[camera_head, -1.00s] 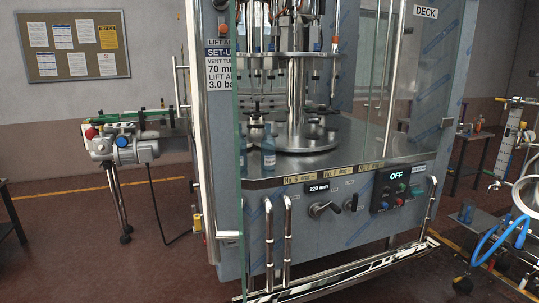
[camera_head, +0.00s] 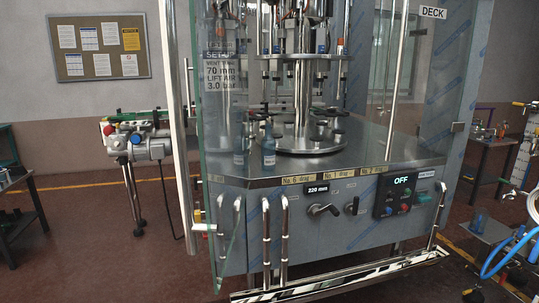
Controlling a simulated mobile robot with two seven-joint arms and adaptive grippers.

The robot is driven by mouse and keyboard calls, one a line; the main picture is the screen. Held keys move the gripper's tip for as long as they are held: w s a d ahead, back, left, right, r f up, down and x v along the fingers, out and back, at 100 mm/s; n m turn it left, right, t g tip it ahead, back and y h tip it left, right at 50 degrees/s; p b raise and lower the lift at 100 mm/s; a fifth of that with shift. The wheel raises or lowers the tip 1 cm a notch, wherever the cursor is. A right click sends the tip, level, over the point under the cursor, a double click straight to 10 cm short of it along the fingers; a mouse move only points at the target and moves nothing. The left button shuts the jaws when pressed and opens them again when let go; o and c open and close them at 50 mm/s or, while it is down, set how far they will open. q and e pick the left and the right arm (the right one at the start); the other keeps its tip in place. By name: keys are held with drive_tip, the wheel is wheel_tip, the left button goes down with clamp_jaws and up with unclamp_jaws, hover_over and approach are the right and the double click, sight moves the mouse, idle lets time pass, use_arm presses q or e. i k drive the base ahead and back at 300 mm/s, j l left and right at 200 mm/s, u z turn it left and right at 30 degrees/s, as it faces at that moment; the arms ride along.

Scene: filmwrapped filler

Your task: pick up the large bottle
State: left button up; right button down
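A bottle (camera_head: 269,147) with a pale label stands upright on the steel deck (camera_head: 335,166) of the filling machine, near its front left. A similar bottle shape (camera_head: 240,148) shows just left of it, seen through the glass; I cannot tell whether it is a second bottle or a reflection. A small bluish bottle (camera_head: 479,222) stands on a low surface at the right. At this distance I cannot tell which bottle is the large one. Neither of my grippers shows in the head view.
The machine has glass panels, an open-looking glass door edge at left, and steel handles (camera_head: 284,240) in front. A control panel (camera_head: 397,193) reads OFF. A dark table (camera_head: 30,190) stands at left, a conveyor motor (camera_head: 150,150) beside the machine, and blue hoses (camera_head: 505,250) at right. Floor at front left is clear.

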sight(268, 143)
drive_tip(key=i+l, duration=0.2)
drive_tip(key=l, duration=0.15)
drive_tip(key=i+l+u, duration=0.2)
drive_tip(key=i+l, duration=0.15)
drive_tip(key=l, duration=0.3)
drive_tip(key=i+l, duration=0.2)
drive_tip(key=l, duration=0.15)
drive_tip(key=i+l+u, duration=0.1)
drive_tip(key=l, duration=0.3)
drive_tip(key=i+l, duration=0.2)
drive_tip(key=l, duration=0.15)
drive_tip(key=i+l+u, duration=0.1)
drive_tip(key=l, duration=0.25)
drive_tip(key=i+l+u, duration=0.1)
drive_tip(key=l, duration=0.3)
drive_tip(key=i, duration=0.1)
